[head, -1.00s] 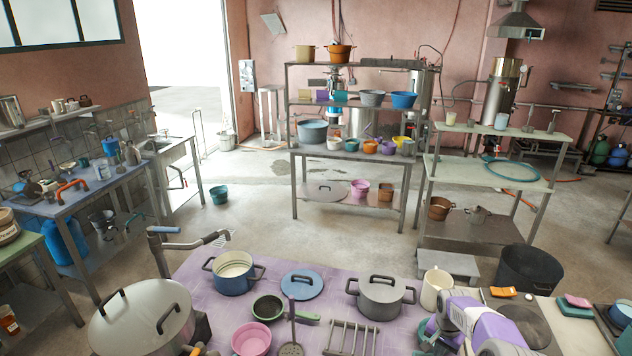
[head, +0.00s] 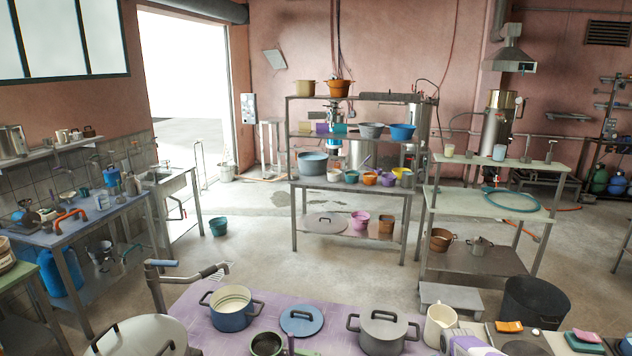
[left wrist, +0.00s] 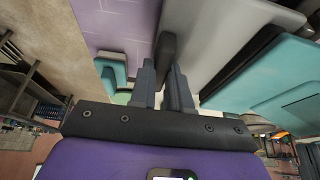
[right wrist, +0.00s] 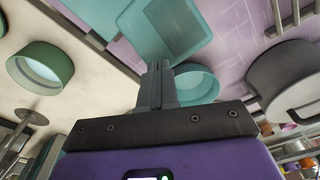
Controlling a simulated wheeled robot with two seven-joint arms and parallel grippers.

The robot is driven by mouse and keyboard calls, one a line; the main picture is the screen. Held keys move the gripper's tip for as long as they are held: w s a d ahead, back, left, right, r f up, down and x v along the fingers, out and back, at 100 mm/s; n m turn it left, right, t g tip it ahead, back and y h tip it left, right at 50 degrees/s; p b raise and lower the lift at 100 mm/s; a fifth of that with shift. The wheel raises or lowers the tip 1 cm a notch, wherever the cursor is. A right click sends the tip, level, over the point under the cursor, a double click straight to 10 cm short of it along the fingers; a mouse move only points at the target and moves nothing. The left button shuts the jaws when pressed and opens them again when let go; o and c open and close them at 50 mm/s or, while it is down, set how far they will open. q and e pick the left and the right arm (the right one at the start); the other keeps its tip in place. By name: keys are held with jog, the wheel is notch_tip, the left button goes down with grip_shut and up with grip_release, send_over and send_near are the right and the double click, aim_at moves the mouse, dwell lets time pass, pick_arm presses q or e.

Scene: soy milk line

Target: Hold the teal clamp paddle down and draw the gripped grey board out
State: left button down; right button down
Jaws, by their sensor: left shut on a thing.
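In the left wrist view my left gripper (left wrist: 165,85) is shut on a dark grey grip piece (left wrist: 166,48). This piece seems to belong to the pale grey board (left wrist: 235,35) beside it. A teal block (left wrist: 110,72) stands just left of the fingers; I cannot tell whether it is the clamp paddle. In the right wrist view my right gripper (right wrist: 158,80) has its fingers close together, with nothing visible between them. A broad teal piece with a raised rim (right wrist: 165,25) lies beyond their tips; I cannot tell whether they touch. The head view shows neither gripper's fingers.
A blue pot (head: 231,312), a blue lid (head: 302,320) and a grey pot (head: 383,330) stand on the purple mat (head: 195,312). A cream jug (head: 438,322) and sponges (head: 509,326) are to the right. A teal round bowl (right wrist: 197,82) is close to my right fingers.

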jog(key=shift+s+f, duration=0.15)
jog(key=shift+f, duration=2.25)
pick_arm(q)
jog(key=shift+s+a+r, duration=0.1)
jog(key=shift+s+a, duration=0.15)
jog(key=shift+s, duration=0.7)
jog(key=shift+s+a+r, duration=0.1)
jog(key=shift+s+a, duration=0.1)
jog(key=shift+s, duration=0.8)
jog(key=shift+s+a, duration=0.25)
jog(key=shift+s, duration=0.7)
jog(key=shift+r, duration=0.1)
jog(key=shift+s+a+r, duration=0.1)
jog(key=shift+s+r, duration=0.15)
jog(key=shift+r, duration=1)
jog(key=shift+s+r, duration=0.25)
jog(key=shift+r, duration=0.95)
pick_arm(e)
jog(key=shift+r, duration=0.1)
jog(key=shift+w+r, duration=0.2)
jog(key=shift+r, duration=4.4)
jog(key=shift+r, duration=0.15)
